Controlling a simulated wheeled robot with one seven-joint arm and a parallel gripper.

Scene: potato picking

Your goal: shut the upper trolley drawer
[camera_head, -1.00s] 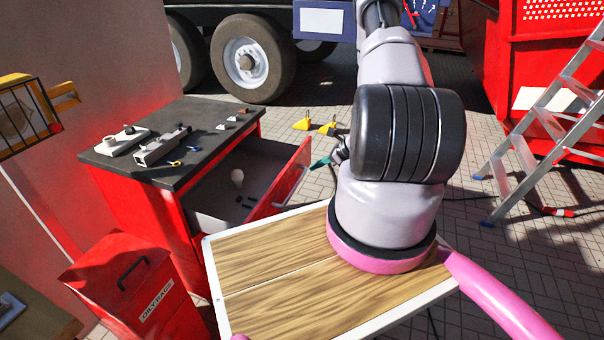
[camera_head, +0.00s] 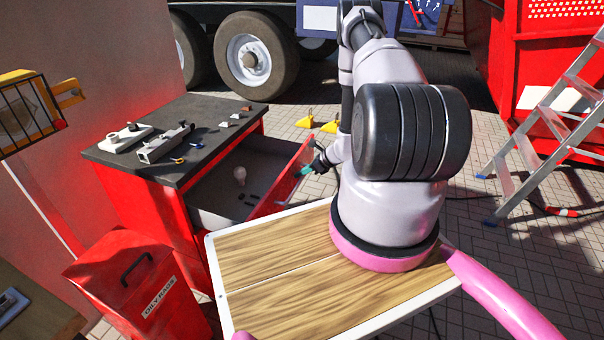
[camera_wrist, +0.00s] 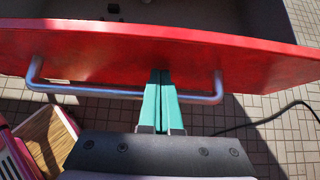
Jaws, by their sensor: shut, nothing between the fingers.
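The upper trolley drawer (camera_head: 222,207) stands open, pulled out of the red trolley (camera_head: 160,210) to the right. A light bulb (camera_head: 239,174) and a few small dark items lie inside it. Its red front (camera_wrist: 110,55) carries a grey bar handle (camera_wrist: 90,91), seen large in the wrist view. My gripper (camera_wrist: 161,75) has green fingers pressed together, with nothing between them. The fingertips lie over the handle bar, close to the red front; I cannot tell if they touch it. In the head view my gripper (camera_head: 309,170) is just outside the drawer front.
Tools lie on the dark trolley top (camera_head: 200,110). A red oily-rags bin (camera_head: 140,285) stands at the front left. A ladder (camera_head: 540,140) and a red container (camera_head: 540,60) are at right. A dark cable (camera_wrist: 275,117) lies on the paving.

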